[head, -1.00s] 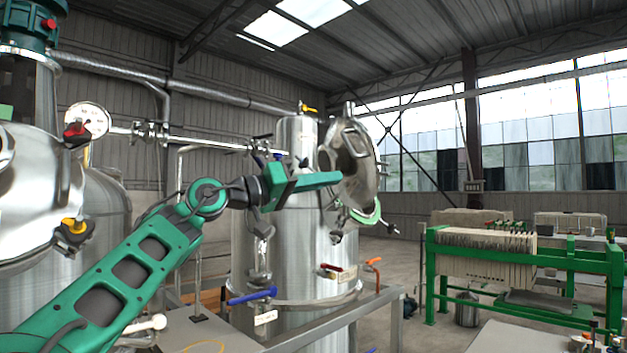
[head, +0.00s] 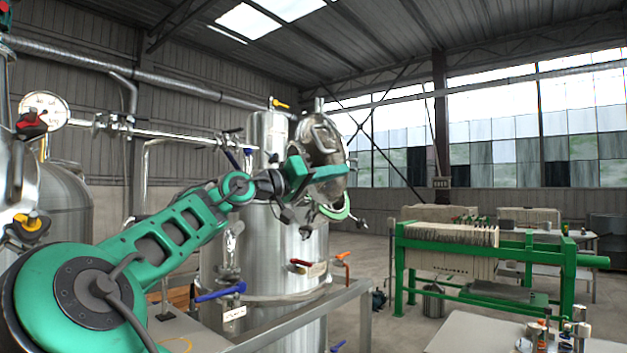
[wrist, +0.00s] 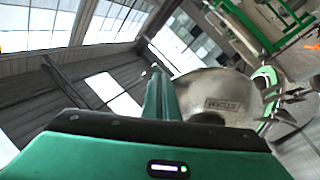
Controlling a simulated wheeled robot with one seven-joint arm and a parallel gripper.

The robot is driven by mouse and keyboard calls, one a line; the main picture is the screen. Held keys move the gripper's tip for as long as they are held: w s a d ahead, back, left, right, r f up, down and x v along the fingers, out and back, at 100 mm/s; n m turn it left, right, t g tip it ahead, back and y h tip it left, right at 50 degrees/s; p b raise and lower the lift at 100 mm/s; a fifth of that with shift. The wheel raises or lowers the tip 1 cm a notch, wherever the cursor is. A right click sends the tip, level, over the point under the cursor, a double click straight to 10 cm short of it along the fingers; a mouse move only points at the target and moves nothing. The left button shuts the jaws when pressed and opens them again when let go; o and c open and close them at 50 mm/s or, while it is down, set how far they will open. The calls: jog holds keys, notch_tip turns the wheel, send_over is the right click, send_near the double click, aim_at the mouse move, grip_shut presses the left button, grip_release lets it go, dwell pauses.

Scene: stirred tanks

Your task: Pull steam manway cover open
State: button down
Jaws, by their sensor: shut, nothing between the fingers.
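The steam manway cover (head: 322,138) is a round, domed steel lid. It stands tilted up at the top right of the steel tank (head: 285,250), with its face turned to the right. In the wrist view its plate reads "STEAM" on the steel surface (wrist: 208,84). A green ring (head: 338,210) shows at its lower edge, and also in the wrist view (wrist: 264,92). My gripper (head: 340,172) is shut and empty. In the head view its green fingers cross in front of the cover; I cannot tell whether they touch it. In the wrist view the fingers (wrist: 158,80) appear left of the plate.
A grey rail (head: 310,318) runs in front of the tank. A blue-handled valve (head: 220,292) and a red-handled valve (head: 302,264) sit on the tank's side. A green-framed filter press (head: 480,262) stands at the right, with open floor between.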

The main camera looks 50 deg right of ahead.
aim_at(352, 166)
jog(key=shift+s+d+r, duration=0.1)
jog(key=shift+s+d, duration=0.05)
jog(key=shift+d, duration=0.4)
jog(key=d+t, duration=0.1)
jog(key=s+d+r+n+t, duration=0.1)
jog(key=d, duration=0.1)
jog(key=d+n+t, duration=0.1)
jog(key=d, duration=0.1)
jog(key=shift+s+r+t, duration=0.2)
jog(key=shift+s+t, duration=0.1)
jog(key=shift+s+d+n+t+y, duration=0.1)
jog(key=shift+d+n+t+y, duration=0.3)
jog(key=shift+d, duration=0.4)
jog(key=shift+a, duration=0.1)
jog(key=a+f, duration=0.1)
jog(key=a, duration=1.2)
jog(key=shift+w+a, duration=0.4)
jog(key=shift+s, duration=0.1)
